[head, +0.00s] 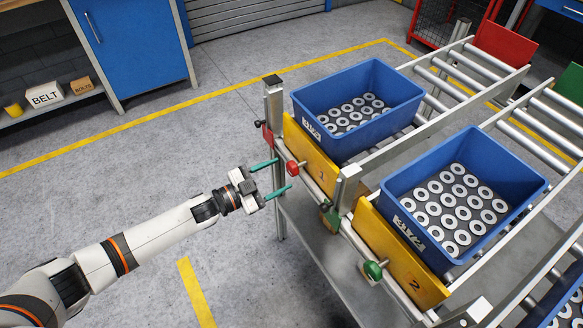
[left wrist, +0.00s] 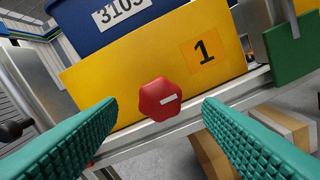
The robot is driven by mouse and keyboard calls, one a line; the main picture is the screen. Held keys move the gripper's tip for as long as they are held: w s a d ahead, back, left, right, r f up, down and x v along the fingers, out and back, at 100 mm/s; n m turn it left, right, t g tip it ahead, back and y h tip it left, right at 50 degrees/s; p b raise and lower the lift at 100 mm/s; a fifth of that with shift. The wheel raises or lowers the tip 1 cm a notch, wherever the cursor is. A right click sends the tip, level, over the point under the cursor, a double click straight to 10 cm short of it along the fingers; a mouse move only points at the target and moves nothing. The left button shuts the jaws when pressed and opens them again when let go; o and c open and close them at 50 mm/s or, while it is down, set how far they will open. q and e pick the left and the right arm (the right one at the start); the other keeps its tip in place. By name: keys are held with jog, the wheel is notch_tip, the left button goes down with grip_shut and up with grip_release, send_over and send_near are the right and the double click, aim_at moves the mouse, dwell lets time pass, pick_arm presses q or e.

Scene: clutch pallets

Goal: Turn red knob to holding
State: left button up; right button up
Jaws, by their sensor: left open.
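The red knob (head: 293,168) is mounted on the front rail below the yellow plate marked 1 (head: 310,156). In the left wrist view the left gripper's fingers (left wrist: 160,118) stand on either side of the knob, with gaps on both sides. No label reading holding is legible. My right gripper is not in view.
A green knob (head: 373,270) sits on the rail by the yellow plate marked 2 (head: 402,255). Blue bins (head: 352,92) (head: 462,195) with ring-shaped parts stand on roller lanes behind the plates. A metal post (head: 273,110) rises left of the knob. Floor left of the rack is clear.

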aim_at(289, 171)
pick_arm(q)
jog(key=shift+x, duration=2.4)
grip_shut()
